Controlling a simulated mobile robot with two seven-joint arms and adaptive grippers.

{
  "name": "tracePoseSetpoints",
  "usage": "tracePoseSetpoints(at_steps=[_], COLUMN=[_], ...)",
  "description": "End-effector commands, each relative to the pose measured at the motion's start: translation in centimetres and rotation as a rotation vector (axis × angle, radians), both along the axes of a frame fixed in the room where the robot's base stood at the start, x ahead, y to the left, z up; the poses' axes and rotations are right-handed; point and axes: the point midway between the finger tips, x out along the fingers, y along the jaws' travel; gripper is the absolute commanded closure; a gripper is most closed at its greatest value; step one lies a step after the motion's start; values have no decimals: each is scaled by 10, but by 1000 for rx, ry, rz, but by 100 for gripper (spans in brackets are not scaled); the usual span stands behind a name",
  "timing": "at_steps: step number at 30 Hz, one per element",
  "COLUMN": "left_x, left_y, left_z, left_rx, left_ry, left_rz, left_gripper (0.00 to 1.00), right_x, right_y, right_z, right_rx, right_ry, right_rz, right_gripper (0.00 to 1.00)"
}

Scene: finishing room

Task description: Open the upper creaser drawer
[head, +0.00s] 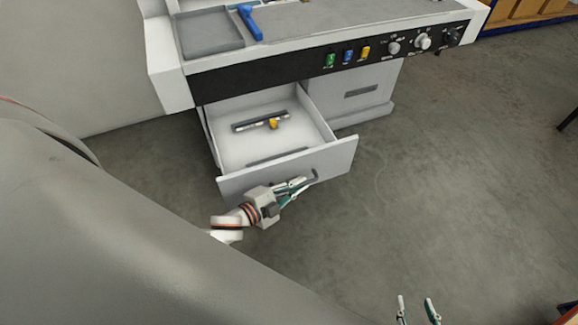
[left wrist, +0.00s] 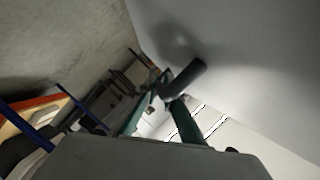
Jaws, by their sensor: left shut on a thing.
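The upper creaser drawer (head: 335,160) is pulled well out from under the machine's black control strip. Inside the drawer lie a dark bar and a small yellow piece (head: 274,123). My left gripper (head: 305,184) is at the drawer front, shut on its dark handle (head: 314,176). In the left wrist view the handle (left wrist: 186,80) shows between the green-edged fingers (left wrist: 160,108), against the pale drawer front. My right gripper (head: 418,310) shows only at the bottom edge of the head view, with its two fingertips apart and nothing between them.
The creaser (head: 330,30) has a black control strip with green, blue and yellow switches and several knobs. A grey tray (head: 208,34) and a blue tool (head: 250,22) are on top. The floor (head: 450,170) to the right is clear.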

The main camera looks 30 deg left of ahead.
Motion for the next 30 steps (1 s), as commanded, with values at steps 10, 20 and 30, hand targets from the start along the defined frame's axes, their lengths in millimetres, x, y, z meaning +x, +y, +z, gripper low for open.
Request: tracePoseSetpoints(at_steps=[10,20,30], left_x=[-27,-29,-29], left_y=[-31,-34,-34], left_z=[0,0,0], left_rx=[-1,0,0], left_ry=[0,0,0], left_rz=[-1,-1,-1], left_gripper=[100,100,84], right_x=[4,3,3], right_y=[-1,-2,-2], right_z=[6,5,5], right_rx=[2,0,-1], right_ry=[-8,-5,-5], right_rz=[-1,-2,-1], right_gripper=[60,60,60])
